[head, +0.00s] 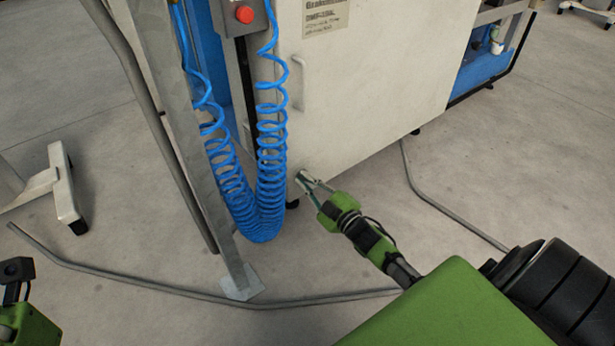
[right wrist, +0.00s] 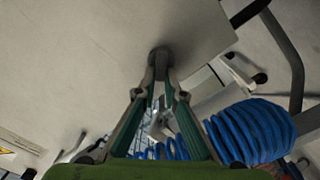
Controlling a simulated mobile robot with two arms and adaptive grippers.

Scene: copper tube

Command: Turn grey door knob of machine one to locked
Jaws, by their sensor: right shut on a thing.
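The grey door knob (right wrist: 160,60) sits on the lower corner of the cream machine door (head: 375,70). My right gripper (head: 308,182) reaches up to that corner, below the door's handle. In the right wrist view its two fingers (right wrist: 158,92) are closed around the knob. The fingers cover part of the knob, and I cannot read whether it stands at locked or unlocked. Part of my left arm shows at the lower left edge of the head view, but its fingers are out of the picture.
Blue coiled hoses (head: 262,190) hang just left of the knob, beside a grey post (head: 190,130). A pale bar handle (head: 298,82) is on the door above. A red button (head: 244,14) is higher up. A thin grey rail (head: 150,290) runs along the floor.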

